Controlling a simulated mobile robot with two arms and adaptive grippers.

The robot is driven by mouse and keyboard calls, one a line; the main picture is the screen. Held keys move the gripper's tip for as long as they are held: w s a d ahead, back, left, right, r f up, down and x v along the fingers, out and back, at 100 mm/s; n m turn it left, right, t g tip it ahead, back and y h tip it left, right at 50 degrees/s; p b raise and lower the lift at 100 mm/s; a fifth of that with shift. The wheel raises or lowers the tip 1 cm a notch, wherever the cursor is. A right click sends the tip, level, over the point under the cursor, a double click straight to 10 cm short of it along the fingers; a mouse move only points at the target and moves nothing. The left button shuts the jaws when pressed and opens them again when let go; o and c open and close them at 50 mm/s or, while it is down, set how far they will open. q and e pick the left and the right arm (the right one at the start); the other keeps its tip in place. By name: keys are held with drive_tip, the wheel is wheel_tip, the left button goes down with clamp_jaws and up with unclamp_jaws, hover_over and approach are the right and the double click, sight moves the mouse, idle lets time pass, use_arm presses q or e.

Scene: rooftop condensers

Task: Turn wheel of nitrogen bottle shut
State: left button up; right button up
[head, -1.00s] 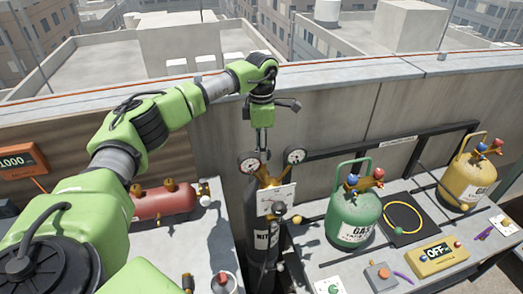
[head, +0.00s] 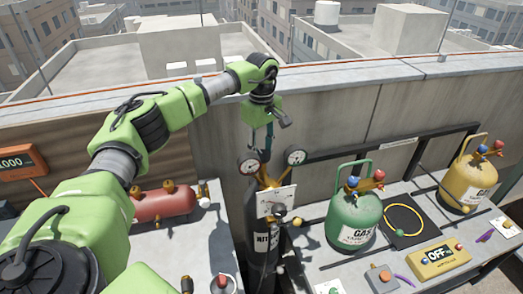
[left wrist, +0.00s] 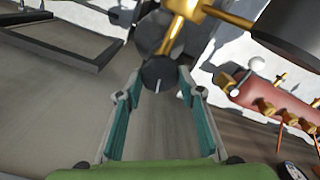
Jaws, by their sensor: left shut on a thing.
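The black nitrogen bottle (head: 254,210) stands upright in the gap between two benches, with a brass valve (head: 268,181), two gauges and a white tag on top. My left gripper (head: 262,157) reaches down over the valve from above. In the left wrist view the teal-padded fingers of my left gripper (left wrist: 159,77) are on both sides of a dark round wheel (left wrist: 158,72) with a pale mark, and are shut on it. In the head view the wheel is hidden by the fingers and gauges. My right gripper is not in view.
Gauges (head: 249,163) and (head: 295,157) flank the fingers closely. A green gas bottle (head: 350,221) stands on the right bench and a yellow bottle (head: 463,187) farther right. A red tank (head: 160,205) lies on the left bench. A wall (head: 330,115) runs behind.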

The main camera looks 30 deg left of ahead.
sight(261, 153)
use_arm(q)
drive_tip(key=shift+w+r+m, duration=0.15)
drive_tip(key=shift+m, duration=1.05)
drive_tip(key=o, duration=1.1)
wheel_tip(261, 153, up, 12)
drive_tip(key=shift+a+f, duration=0.1)
